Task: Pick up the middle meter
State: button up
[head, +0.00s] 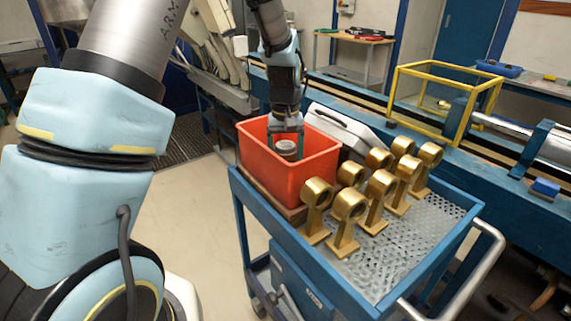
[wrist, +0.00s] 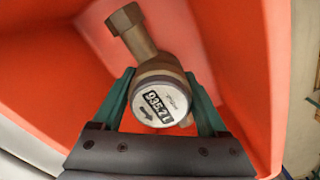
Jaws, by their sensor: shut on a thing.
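A brass water meter with a round white dial (wrist: 160,101) sits between the green fingers of my gripper (wrist: 162,100) in the wrist view. The fingers are shut on its round body, and its brass pipe end points up and left. In the head view my gripper (head: 286,146) is inside the orange bin, and the meter's pale top (head: 286,145) shows between the fingers. The lower part of the meter is hidden by the bin's front wall. I cannot tell whether it touches the bin floor. No other meter shows in the bin.
The orange bin (head: 282,178) stands on the left of a blue cart (head: 340,297). Several gold ring-topped stands (head: 347,212) stand to its right on the perforated tray (head: 408,235). A grey case (head: 343,127) lies behind the bin. The tray's front right is clear.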

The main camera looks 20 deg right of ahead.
grip_shut()
jog(key=shift+r, duration=0.2)
